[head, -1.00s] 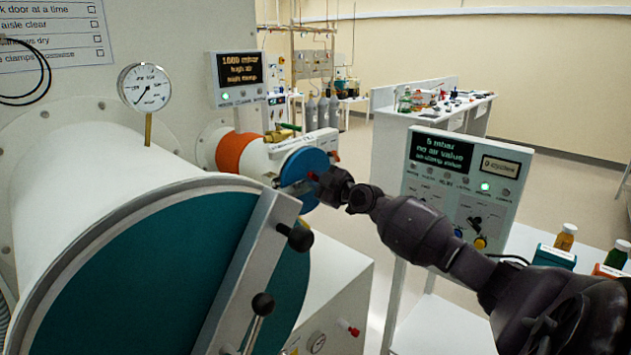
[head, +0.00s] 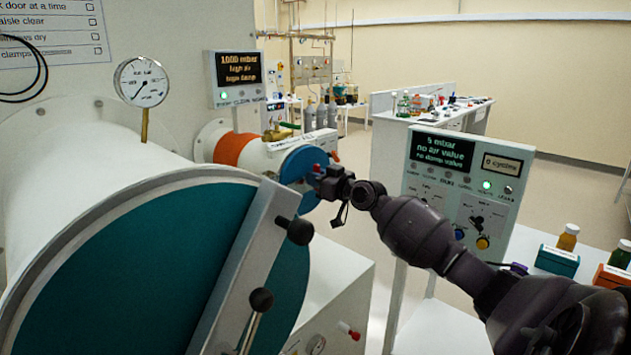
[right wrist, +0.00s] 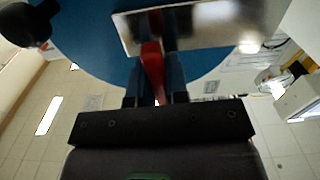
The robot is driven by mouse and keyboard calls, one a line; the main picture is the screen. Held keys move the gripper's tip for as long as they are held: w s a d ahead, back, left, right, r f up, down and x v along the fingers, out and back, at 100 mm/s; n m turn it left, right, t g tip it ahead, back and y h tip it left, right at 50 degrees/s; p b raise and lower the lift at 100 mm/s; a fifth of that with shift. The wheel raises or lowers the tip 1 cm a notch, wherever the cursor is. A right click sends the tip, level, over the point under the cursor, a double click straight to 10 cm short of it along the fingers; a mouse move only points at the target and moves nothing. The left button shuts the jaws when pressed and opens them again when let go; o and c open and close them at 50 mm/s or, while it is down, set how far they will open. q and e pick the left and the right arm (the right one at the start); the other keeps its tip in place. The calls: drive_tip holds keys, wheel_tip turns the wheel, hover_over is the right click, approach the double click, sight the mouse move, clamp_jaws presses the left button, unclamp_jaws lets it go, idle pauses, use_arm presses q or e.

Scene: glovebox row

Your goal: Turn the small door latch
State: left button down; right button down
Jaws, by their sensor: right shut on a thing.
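The small round blue door (head: 300,160) closes the front end of the white and orange chamber in the head view. Its red latch (head: 318,168) shows as a small spot at my right gripper (head: 322,180). In the right wrist view the red latch (right wrist: 152,64) lies between the two dark fingers of my right gripper (right wrist: 155,80), which is shut on it. A pale metal bar (right wrist: 195,22) crosses the blue door (right wrist: 95,40) there. My left gripper is not in view.
The large teal door (head: 130,265) with its metal bar and black knobs (head: 300,231) fills the near left. A control panel (head: 463,190) stands right of my gripper, behind my arm. A pressure gauge (head: 142,82) stands on the large chamber. Bottles and boxes (head: 556,260) sit at right.

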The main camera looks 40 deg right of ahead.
drive_tip(key=m, duration=0.4)
drive_tip(key=shift+d+m, duration=0.1)
drive_tip(key=shift+m, duration=0.2)
drive_tip(key=m, duration=0.2)
drive_tip(key=m+p, duration=0.1)
drive_tip(key=m, duration=0.1)
drive_tip(key=shift+d+f+m, duration=0.15)
drive_tip(key=shift+m, duration=0.15)
drive_tip(key=c, duration=1.1)
unclamp_jaws()
drive_tip(key=s, duration=0.7)
drive_tip(key=s+d, duration=0.1)
drive_tip(key=s, duration=0.2)
drive_tip(key=shift+s, duration=0.35)
